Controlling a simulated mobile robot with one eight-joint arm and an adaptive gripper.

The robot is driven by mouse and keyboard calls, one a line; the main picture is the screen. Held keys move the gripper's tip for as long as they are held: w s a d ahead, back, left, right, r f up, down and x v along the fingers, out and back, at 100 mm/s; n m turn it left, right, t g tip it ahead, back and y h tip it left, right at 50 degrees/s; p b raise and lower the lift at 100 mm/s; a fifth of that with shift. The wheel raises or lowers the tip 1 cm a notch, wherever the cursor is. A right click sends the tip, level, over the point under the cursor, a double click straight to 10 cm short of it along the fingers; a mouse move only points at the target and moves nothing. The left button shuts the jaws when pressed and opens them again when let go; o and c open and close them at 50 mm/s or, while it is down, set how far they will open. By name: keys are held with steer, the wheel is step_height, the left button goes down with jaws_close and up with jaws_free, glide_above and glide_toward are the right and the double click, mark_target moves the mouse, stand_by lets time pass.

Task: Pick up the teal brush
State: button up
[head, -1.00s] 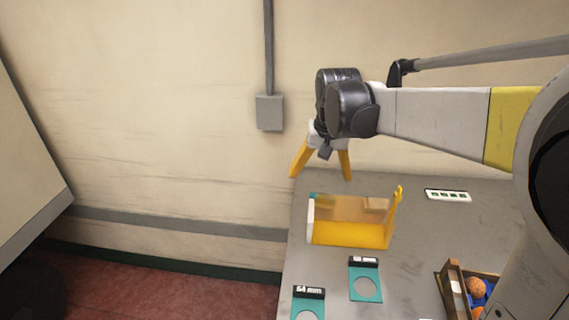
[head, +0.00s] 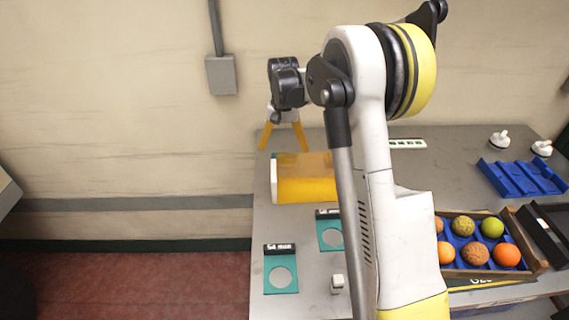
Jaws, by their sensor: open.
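I cannot make out a teal brush in the head view. A yellow bin (head: 305,190) with a white left end stands on the grey table, and its right end is hidden behind my arm. My gripper (head: 284,149) is open, with its two yellow fingers spread and pointing down. It is at the back left of the bin, with the fingertips near the bin's top rear edge in the picture. I see nothing between the fingers. Whether they touch the bin, I cannot tell.
Two teal plates with round holes, one at front left (head: 281,270) and one (head: 329,232) partly behind my arm, lie on the table. A small white item (head: 337,284) is nearby. A fruit crate (head: 531,262) and a blue tray (head: 522,178) are at right.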

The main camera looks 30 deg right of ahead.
mark_target(285, 155)
steer(key=f+b, duration=0.2)
steer(key=f, duration=0.3)
steer(key=shift+d+f+b, duration=0.2)
steer(key=shift+b, duration=0.1)
steer(key=c, duration=1.2)
steer(key=shift+r, duration=0.1)
